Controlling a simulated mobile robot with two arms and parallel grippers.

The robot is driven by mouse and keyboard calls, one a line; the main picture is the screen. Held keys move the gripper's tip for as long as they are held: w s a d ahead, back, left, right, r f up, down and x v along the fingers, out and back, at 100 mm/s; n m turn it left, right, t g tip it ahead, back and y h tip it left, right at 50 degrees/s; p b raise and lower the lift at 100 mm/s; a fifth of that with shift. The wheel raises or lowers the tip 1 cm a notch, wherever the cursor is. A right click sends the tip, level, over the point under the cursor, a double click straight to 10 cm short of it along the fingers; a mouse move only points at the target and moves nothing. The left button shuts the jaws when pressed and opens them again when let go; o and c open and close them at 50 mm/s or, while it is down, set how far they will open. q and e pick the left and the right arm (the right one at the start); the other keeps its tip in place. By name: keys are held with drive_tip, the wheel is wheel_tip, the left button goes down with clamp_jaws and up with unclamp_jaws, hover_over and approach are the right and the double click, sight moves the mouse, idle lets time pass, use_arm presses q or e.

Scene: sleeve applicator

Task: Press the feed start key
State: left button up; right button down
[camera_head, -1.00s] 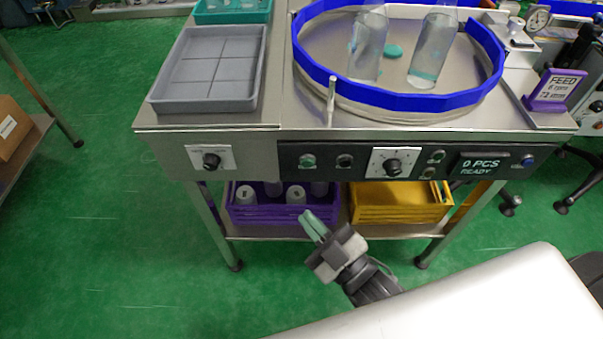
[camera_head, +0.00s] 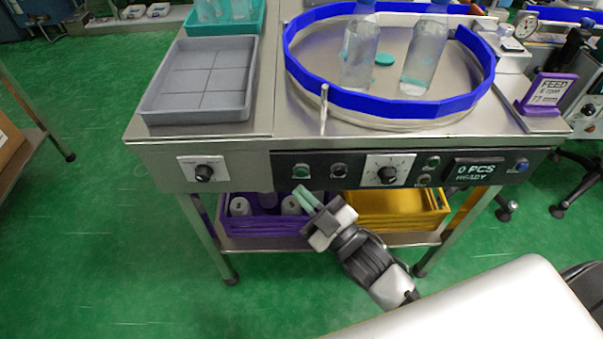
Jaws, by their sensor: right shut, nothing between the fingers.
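The machine's black front panel (camera_head: 360,183) carries a round green key (camera_head: 301,171) at its left end, which looks like the feed start key; its label is too small to read. A dark round key (camera_head: 338,171) sits just right of it. My left gripper is out of view.
The panel also holds a rotary dial (camera_head: 387,174), small buttons and a blue button (camera_head: 521,166). A second knob (camera_head: 204,173) is at left. Below are a purple crate (camera_head: 262,226) and a yellow crate (camera_head: 400,218). A blue-rimmed turntable (camera_head: 390,104) with clear bottles stands above.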

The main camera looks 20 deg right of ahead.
sight(301, 173)
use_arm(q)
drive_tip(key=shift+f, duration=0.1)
use_arm(e)
drive_tip(key=shift+w+d, duration=0.2)
drive_tip(key=shift+w, duration=0.45)
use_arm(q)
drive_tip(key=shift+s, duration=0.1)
use_arm(e)
drive_tip(key=shift+w+r, duration=0.1)
drive_tip(key=shift+w, duration=0.1)
idle(1.4)
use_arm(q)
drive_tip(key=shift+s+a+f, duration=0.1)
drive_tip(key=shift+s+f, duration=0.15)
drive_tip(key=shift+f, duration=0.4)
use_arm(e)
drive_tip(key=shift+w+d, duration=0.1)
drive_tip(key=shift+w, duration=0.1)
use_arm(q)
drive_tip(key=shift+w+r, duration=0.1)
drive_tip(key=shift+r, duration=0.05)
use_arm(e)
drive_tip(key=shift+w, duration=0.15)
